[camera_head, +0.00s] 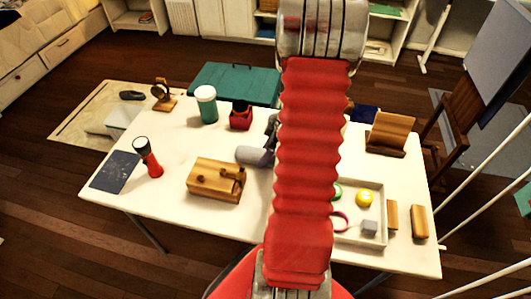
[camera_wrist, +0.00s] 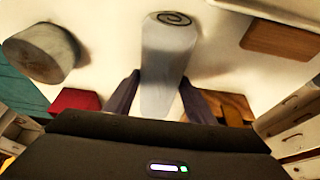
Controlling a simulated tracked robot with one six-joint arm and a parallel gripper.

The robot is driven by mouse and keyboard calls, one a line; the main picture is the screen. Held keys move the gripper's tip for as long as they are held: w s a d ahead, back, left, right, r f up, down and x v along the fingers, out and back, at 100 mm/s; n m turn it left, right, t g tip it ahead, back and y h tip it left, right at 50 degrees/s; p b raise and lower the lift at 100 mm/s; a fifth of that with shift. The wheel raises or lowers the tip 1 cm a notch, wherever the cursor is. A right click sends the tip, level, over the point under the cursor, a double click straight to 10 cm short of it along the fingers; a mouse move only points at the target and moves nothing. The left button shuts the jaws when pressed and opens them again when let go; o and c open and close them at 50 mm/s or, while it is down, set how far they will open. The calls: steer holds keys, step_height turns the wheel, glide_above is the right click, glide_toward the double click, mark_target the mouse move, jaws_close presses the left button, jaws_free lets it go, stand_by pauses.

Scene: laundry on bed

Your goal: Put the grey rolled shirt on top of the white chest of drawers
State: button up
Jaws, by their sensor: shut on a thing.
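The grey rolled shirt (camera_wrist: 168,60) is a pale grey roll with a spiral end, upright in the wrist picture. My gripper (camera_wrist: 160,95) is shut on it, with one dark finger on each side. In the head view the grey roll (camera_head: 253,156) shows at the middle of the white table, partly behind my red arm, which hides most of the gripper. White drawer fronts with small knobs (camera_wrist: 297,140) show at the lower right of the wrist view; I cannot tell whether they belong to the white chest of drawers.
The white table (camera_head: 155,215) holds a wooden block (camera_head: 215,181), a red torch (camera_head: 149,158), a green-and-white cup (camera_head: 207,104), a red box (camera_head: 241,116) and a tray (camera_head: 372,192) of small things. A teal case (camera_head: 235,82) lies behind. A wooden chair (camera_head: 460,120) stands right.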

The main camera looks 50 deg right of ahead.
steer(key=o, duration=1.2)
steer(key=shift+c, duration=0.2)
steer(key=shift+r, duration=0.1)
steer(key=v, duration=1.2)
